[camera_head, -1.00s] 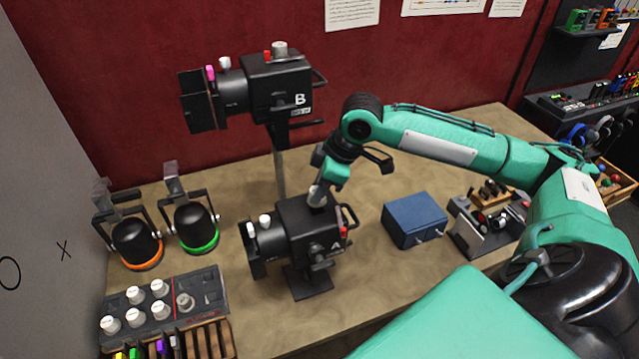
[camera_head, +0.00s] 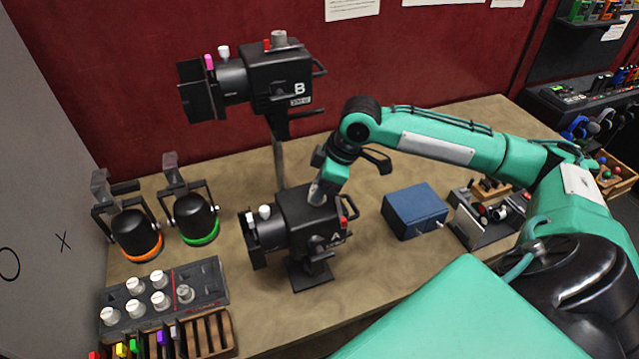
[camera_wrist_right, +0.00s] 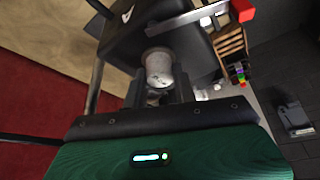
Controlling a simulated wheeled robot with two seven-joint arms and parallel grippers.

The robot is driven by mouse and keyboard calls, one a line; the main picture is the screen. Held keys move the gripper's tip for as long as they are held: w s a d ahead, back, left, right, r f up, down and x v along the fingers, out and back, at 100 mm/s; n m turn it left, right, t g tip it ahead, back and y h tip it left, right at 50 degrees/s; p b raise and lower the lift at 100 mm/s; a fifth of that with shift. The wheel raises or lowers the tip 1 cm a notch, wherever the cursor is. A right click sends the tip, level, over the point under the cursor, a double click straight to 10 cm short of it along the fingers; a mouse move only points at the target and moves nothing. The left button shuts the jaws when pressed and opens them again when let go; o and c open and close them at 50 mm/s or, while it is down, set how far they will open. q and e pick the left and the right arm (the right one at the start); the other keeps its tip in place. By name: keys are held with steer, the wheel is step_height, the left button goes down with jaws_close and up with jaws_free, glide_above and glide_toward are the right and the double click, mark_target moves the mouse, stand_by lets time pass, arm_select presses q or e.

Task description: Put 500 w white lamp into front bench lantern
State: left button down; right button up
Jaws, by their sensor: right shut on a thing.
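The front bench lantern is the black one marked A (camera_head: 298,228), low on the bench on a short stand. My right gripper (camera_head: 321,186) is directly above its top, pointing down, and is shut on a lamp. The lamp (camera_wrist_right: 160,66) shows as a pale, short cylinder between the fingers in the right wrist view, against the black lantern body. In the head view only a small pale bit of it shows at the lantern's top. Its lower end is hidden, so I cannot tell how deep it sits. My left gripper is not in view.
Lantern B (camera_head: 262,80) stands on a pole behind. A grey tray (camera_head: 212,285) with several white-topped pieces is at front left. Two black lamps with orange (camera_head: 142,253) and green rims stand at left. A blue box (camera_head: 415,212) is right of lantern A.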

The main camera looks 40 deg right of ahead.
steer(key=o, duration=1)
steer(key=shift+o, duration=0.2)
steer(key=b+v, duration=0.4)
steer(key=v, duration=0.9)
steer(key=shift+s+r, duration=0.15)
steer(key=shift+r, duration=0.15)
steer(key=shift+d, duration=0.1)
